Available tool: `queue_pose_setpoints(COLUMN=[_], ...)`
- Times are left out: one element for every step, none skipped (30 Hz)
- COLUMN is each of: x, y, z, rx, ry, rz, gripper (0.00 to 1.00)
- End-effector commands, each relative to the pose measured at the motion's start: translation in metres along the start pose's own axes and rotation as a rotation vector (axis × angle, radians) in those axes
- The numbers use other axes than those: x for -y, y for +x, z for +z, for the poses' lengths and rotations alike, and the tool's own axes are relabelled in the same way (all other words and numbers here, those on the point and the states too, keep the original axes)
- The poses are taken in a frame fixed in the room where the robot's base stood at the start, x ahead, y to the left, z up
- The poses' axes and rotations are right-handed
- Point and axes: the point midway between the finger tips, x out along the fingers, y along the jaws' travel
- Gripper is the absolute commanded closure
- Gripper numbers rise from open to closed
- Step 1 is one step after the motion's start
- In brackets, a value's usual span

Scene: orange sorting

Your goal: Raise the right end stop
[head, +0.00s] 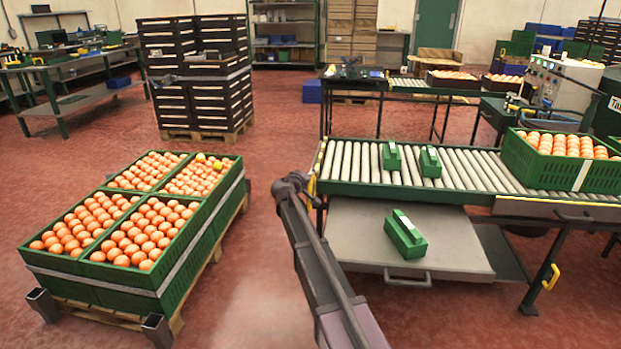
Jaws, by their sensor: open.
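The roller conveyor (351,189) stands right of centre, with a green side rail. A yellow lever (550,277) with a dark lower end hangs low beside its right front leg; I cannot tell for certain that it is the right end stop. A second, upright yellow piece (312,186) is at the conveyor's left end. My arm reaches up from the bottom centre. My gripper (291,183) is at its dark far end, left of the conveyor's left end and far from the right lever. It looks empty; its fingers are too small to make out clearly.
Green blocks (391,157) stand on the rollers, and another (405,234) lies on the grey shelf (357,241) below. A green crate of oranges (568,178) sits at the right end. Crates of oranges (120,296) fill a pallet at left. The red floor between is clear.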

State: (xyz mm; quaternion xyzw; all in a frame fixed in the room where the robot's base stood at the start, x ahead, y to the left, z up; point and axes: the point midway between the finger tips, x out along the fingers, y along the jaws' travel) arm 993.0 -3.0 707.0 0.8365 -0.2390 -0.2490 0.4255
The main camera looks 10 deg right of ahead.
Motion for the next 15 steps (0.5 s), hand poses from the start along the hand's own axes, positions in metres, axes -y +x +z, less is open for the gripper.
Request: queue_pose_setpoints(x=[0.0, 0.0, 0.0, 0.0, 0.0001, 0.0001, 0.0001, 0.0002, 0.0002, 0.0002, 0.0002, 0.0003, 0.0003, 0.0003, 0.0003], y=[-0.0001, -0.0002, -0.0003, -0.0003, -0.0004, -0.0005, -0.0005, -0.0005, -0.0006, -0.0007, -0.0007, -0.0007, -0.0007, -0.0007, -0.0007], z=[0.0, -0.0001, -0.0001, -0.0001, -0.0001, -0.0002, -0.0002, -0.0002, -0.0003, -0.0003, -0.0004, -0.0004, -0.0004, -0.0005, -0.0005], rx=[0.0, 0.0, 0.0, 0.0, 0.0, 0.0, 0.0, 0.0, 0.0, 0.0, 0.0, 0.0, -0.001, -0.001, -0.001], ry=[0.0, 0.0, 0.0, 0.0, 0.0, 0.0, 0.0, 0.0, 0.0, 0.0, 0.0, 0.0, 0.0, 0.0, 0.0], rz=[0.0, 0.0, 0.0, 0.0, 0.0, 0.0, 0.0, 0.0, 0.0, 0.0, 0.0, 0.0, 0.0, 0.0, 0.0], gripper=[0.4, 0.4, 0.4, 0.4, 0.4, 0.52, 0.61, 0.7, 0.82, 0.91, 1.0, 1.0, 1.0, 1.0, 1.0])
